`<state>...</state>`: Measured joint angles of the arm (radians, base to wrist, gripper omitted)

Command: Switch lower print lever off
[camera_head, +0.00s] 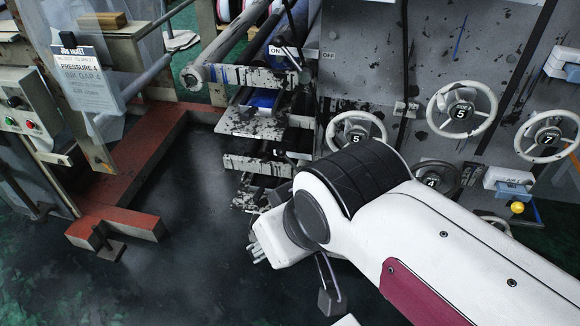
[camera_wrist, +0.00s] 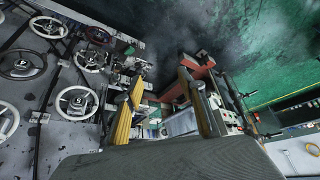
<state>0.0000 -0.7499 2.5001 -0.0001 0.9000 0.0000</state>
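I cannot make out the lower print lever for certain in either view. A thin dark lever-like bar (camera_head: 292,22) stands beside an ON label (camera_head: 277,51) at the top of the press in the head view. An OFF label (camera_head: 328,56) is to its right on the grey panel. My arm covers part of the press's lower area. My gripper (camera_wrist: 160,78) is open in the wrist view, its two yellowish fingers apart with nothing seen held between them. In the head view the gripper is mostly hidden behind my white wrist.
White handwheels numbered 5 (camera_head: 461,111) and 7 (camera_head: 548,136) stick out from the panel at the right. Rollers (camera_head: 225,45) and paint-worn brackets (camera_head: 255,122) project at centre. A red floor frame (camera_head: 140,160) lies left. The dark floor (camera_head: 190,260) in front is clear.

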